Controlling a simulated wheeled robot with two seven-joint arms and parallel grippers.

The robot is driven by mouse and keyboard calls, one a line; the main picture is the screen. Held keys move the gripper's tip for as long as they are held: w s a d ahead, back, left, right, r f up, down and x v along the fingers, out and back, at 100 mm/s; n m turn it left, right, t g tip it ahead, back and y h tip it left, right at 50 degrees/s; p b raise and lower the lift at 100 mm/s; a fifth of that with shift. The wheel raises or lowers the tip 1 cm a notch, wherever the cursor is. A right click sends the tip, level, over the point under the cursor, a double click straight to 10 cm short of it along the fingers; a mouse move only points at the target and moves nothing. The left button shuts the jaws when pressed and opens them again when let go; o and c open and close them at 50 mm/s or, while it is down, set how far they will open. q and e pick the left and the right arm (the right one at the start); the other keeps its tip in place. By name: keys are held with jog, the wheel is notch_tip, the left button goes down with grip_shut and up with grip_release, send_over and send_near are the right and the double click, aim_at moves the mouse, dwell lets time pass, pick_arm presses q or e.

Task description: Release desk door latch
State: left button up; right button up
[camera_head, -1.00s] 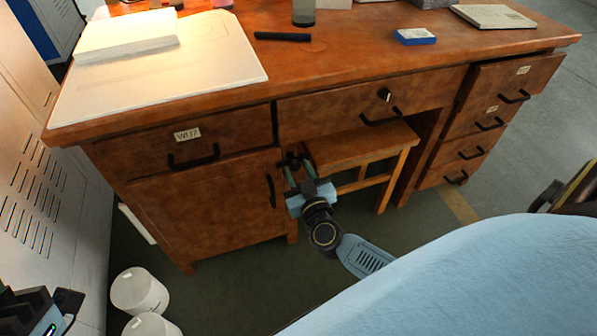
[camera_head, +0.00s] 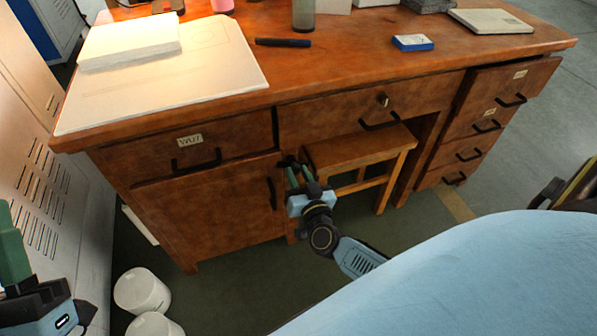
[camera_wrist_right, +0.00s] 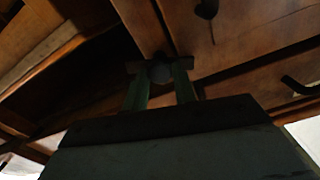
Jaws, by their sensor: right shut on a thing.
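The wooden desk has a cupboard door (camera_head: 215,215) at lower left, with a dark upright handle (camera_head: 271,193). The door looks shut. My right gripper (camera_head: 291,166) reaches in beside the door's right edge, under the desk. Its green fingers are shut on the latch, a small dark piece that the gripper mostly hides in the head view. In the right wrist view, a grey rounded knob of the latch (camera_wrist_right: 160,74) sits between the fingertips. My left gripper (camera_head: 14,250) shows partly at the lower left edge, away from the desk; its opening cannot be made out.
A wooden stool (camera_head: 355,150) stands under the desk, close to the right of my right gripper. Drawers with dark handles line the desk front. A grey vented cabinet (camera_head: 40,200) stands at left.

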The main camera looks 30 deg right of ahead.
jog(key=m, duration=0.3)
jog(key=shift+p, duration=0.3)
jog(key=m, duration=0.3)
jog(key=shift+f+m, duration=0.1)
jog(key=shift+m, duration=0.2)
jog(key=m, duration=0.3)
jog(key=shift+s, duration=0.1)
jog(key=m, duration=0.3)
pick_arm(q)
jog(key=shift+w+f+g, duration=0.2)
jog(key=shift+w+g, duration=0.15)
jog(key=shift+g, duration=0.15)
pick_arm(e)
jog(key=shift+m, duration=0.4)
pick_arm(q)
jog(key=shift+r, duration=0.15)
jog(key=shift+f, duration=0.2)
pick_arm(e)
jog(key=o, duration=1)
